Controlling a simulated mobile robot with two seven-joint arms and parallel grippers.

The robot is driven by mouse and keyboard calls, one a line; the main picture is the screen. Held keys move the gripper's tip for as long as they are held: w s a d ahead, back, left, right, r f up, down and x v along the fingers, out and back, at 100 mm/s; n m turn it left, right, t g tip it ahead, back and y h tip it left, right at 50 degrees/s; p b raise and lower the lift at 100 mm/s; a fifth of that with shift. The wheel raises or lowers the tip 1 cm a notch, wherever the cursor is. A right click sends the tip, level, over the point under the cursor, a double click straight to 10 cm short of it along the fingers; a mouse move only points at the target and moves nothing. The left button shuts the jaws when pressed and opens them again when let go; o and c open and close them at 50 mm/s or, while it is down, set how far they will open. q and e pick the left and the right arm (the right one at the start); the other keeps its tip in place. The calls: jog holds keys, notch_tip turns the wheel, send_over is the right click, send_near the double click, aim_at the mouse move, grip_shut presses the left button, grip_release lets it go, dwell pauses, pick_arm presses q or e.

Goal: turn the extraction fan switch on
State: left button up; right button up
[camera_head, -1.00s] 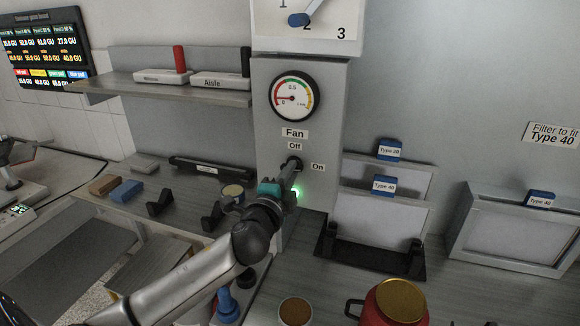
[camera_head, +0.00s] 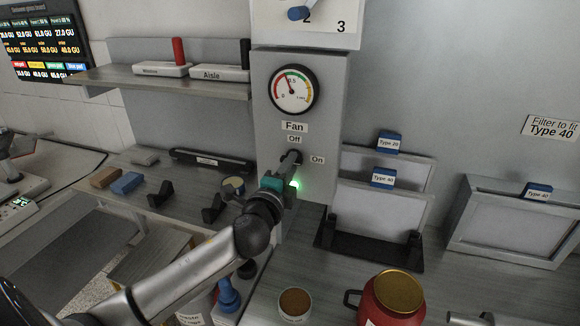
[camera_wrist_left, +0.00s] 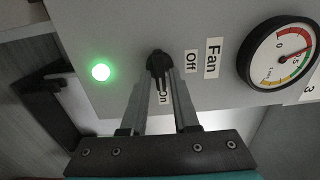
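The fan switch (camera_head: 297,156) is a dark knob on the grey column, below the "Fan" and "Off" labels. In the left wrist view the knob (camera_wrist_left: 158,62) has its pointer toward the "On" label (camera_wrist_left: 164,96). A green light (camera_wrist_left: 101,72) glows beside it, and it also shows in the head view (camera_head: 295,185). My left gripper (camera_head: 289,162) is at the knob. Its two fingers (camera_wrist_left: 162,80) stand apart on either side of the pointer; whether they touch it is unclear. My right gripper does not show.
A round gauge (camera_head: 293,89) above the switch reads partway up its scale. A rack with filter frames (camera_head: 381,213) stands right of the column. A red jar (camera_head: 395,303) and a small round pot (camera_head: 295,304) are on the counter below. A shelf (camera_head: 165,83) juts out at left.

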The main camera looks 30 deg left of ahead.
pick_arm(q)
jog(key=shift+o, duration=1.1)
jog(key=b+v, duration=0.2)
jog(key=v, duration=1.3)
jog(key=shift+s, duration=0.15)
